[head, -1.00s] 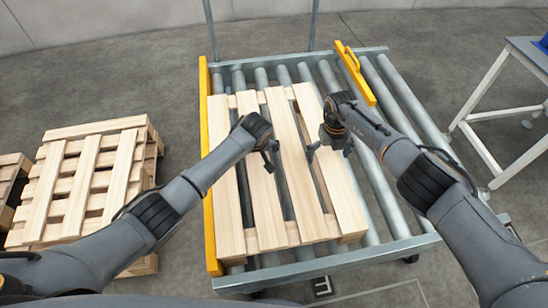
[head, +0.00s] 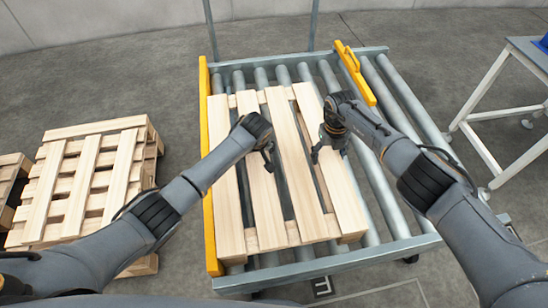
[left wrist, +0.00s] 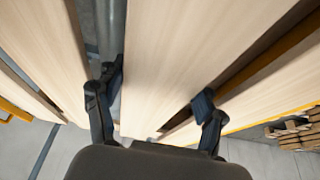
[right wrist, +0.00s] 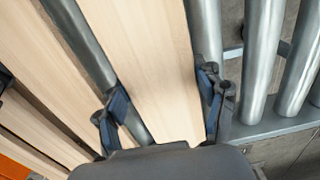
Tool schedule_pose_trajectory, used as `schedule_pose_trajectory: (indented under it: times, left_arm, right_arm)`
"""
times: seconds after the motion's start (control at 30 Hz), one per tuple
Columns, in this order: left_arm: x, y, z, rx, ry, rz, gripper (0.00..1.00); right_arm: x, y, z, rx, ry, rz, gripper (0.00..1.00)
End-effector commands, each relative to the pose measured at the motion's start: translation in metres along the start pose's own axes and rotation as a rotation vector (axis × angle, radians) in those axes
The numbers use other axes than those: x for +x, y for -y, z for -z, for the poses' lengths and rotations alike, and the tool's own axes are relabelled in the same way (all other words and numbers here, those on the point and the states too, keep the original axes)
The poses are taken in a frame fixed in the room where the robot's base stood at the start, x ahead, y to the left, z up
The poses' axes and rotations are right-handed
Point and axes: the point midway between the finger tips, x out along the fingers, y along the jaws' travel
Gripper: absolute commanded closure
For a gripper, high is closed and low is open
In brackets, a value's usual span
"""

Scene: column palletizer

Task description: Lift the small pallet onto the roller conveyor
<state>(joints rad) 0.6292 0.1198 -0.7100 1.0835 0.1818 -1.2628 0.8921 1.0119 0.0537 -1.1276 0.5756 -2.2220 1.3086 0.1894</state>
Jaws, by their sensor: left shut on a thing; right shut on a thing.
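The small pallet (head: 318,205), with pale wooden slats, lies flat on the grey rollers of the roller conveyor (head: 320,265), close along the yellow side rail. My left gripper (head: 266,156) is shut on one of its inner slats. In the left wrist view the fingers stand on both sides of that slat (left wrist: 165,60). My right gripper (head: 329,153) is shut on the right outer slat. In the right wrist view its fingers straddle that slat (right wrist: 145,50), with a bare roller beyond. The pallet's underside is mostly hidden.
A yellow rail (head: 209,170) runs along the conveyor's left side. A yellow bar with a handle (head: 355,72) sits at the back right. A stack of wooden pallets (head: 85,180) stands on the floor at left. A white-legged table (head: 490,115) stands at right. Rollers right of the pallet are free.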

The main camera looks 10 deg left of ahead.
Motion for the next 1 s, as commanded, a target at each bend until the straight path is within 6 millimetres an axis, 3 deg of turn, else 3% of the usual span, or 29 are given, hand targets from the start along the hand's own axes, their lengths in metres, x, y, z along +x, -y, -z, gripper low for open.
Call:
schedule_pose_trajectory:
  times: [0.7, 1.0]
  left_arm:
    - [-0.044, -0.002, 0.021, 0.0, -0.006, -0.002, 0.94]
    - [-0.049, -0.002, 0.023, 0.0, -0.007, -0.002, 0.94]
  right_arm:
    - [-0.047, 0.0, -0.002, 0.0, 0.003, -0.003, 0.93]
    - [-0.052, 0.0, -0.002, 0.0, 0.003, -0.003, 0.93]
